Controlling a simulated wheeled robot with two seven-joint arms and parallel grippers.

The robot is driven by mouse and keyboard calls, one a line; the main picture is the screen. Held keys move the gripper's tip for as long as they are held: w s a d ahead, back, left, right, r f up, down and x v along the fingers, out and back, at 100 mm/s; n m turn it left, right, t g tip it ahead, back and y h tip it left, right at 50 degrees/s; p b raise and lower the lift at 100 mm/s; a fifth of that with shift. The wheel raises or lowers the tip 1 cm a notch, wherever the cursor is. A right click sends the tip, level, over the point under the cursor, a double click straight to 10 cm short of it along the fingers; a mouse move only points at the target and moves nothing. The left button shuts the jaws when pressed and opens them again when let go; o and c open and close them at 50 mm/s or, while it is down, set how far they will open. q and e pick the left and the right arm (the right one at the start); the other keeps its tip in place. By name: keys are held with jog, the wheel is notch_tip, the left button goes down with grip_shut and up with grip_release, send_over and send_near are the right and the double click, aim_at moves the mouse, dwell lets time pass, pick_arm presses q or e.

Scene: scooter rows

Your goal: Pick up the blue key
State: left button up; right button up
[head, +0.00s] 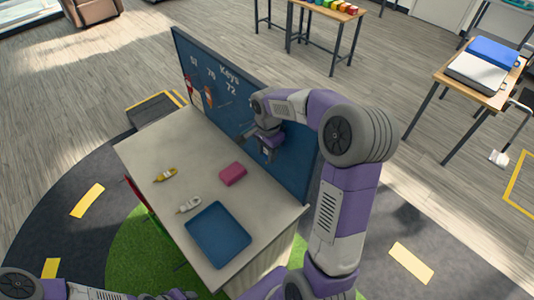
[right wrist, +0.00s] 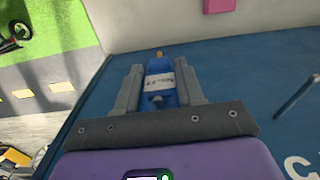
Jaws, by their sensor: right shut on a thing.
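The blue key (right wrist: 160,84), a blue tag with a white label, sits between the two grey fingers of my right gripper in the right wrist view. My right gripper (right wrist: 162,90) is shut on it, in front of the blue key board (right wrist: 240,85). In the head view my right gripper (head: 268,152) is at the right part of the board (head: 215,92), above the table's back edge. The blue key cannot be made out there. Part of my left arm shows at the bottom left, but I cannot see its gripper.
On the table (head: 165,140) lie a yellow key tag (head: 165,174), a white key tag (head: 189,205), a pink block (head: 232,174) and a blue tray (head: 218,235). Red and orange tags (head: 209,97) hang at the board's left. The table's far left is clear.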

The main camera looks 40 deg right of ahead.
jog(key=shift+r, duration=0.15)
jog(key=shift+a+r, duration=0.1)
jog(key=shift+a, duration=0.15)
jog(key=s+a+b, duration=0.1)
jog(key=a+b, duration=0.2)
jog(key=a, duration=1.4)
jog(key=shift+s+a, duration=0.25)
jog(key=shift+s, duration=0.05)
jog(key=shift+d, duration=0.1)
